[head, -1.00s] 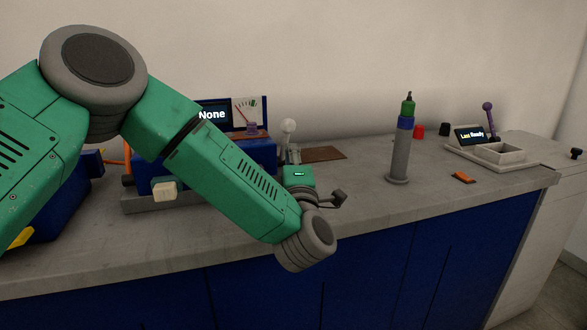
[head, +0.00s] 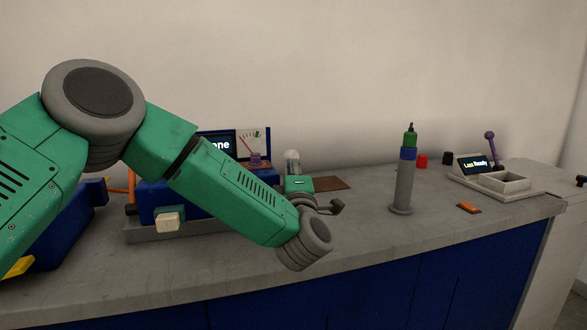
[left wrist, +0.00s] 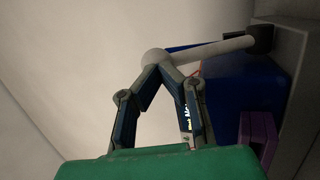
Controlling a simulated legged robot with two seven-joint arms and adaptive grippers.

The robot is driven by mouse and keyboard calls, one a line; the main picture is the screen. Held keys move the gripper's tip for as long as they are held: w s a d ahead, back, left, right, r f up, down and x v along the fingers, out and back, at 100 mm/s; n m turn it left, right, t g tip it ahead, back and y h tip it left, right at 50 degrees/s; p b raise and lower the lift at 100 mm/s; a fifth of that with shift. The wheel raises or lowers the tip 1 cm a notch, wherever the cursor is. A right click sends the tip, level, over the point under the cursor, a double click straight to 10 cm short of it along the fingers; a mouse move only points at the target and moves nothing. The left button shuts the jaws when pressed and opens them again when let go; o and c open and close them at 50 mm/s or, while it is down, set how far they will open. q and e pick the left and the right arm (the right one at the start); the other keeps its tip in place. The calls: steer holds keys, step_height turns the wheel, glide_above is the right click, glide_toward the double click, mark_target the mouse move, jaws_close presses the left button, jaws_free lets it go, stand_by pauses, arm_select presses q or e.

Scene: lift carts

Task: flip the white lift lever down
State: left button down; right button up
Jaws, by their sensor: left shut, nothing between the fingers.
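The white lift lever shows in the left wrist view as a pale rod (left wrist: 220,48) with a round knob (left wrist: 155,58), running to a dark mount at the upper right. In the head view its pale knob (head: 292,156) stands behind my left gripper (head: 293,169), and the stem is mostly hidden. In the left wrist view my left gripper (left wrist: 160,72) has its fingertips together right at the knob. They overlap its lower edge; I cannot tell whether they touch. Nothing is held between the fingers. My right gripper is out of view.
A blue unit with a screen and gauge (head: 252,143) stands behind my left arm. A grey post with a blue and green top (head: 404,185) stands to the right. Farther right are an orange piece (head: 469,208) and a grey tray (head: 500,183).

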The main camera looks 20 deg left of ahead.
arm_select(q)
steer(key=w+a+r+n+g+h+p, duration=0.1)
steer(key=w+a+g+p, duration=0.3)
steer(key=p, duration=0.7)
steer(key=w+a+r+g+h+p, duration=0.2)
steer(key=w+p, duration=0.5)
steer(key=p, duration=0.5)
steer(key=a+g+h, duration=0.1)
steer(key=a+g, duration=0.1)
steer(key=g, duration=0.1)
steer(key=shift+w+r+n+h, duration=0.15)
steer(key=shift+r+n+h, duration=0.15)
steer(key=shift+n, duration=0.1)
steer(key=shift+w, duration=0.1)
steer(key=shift+r, duration=0.1)
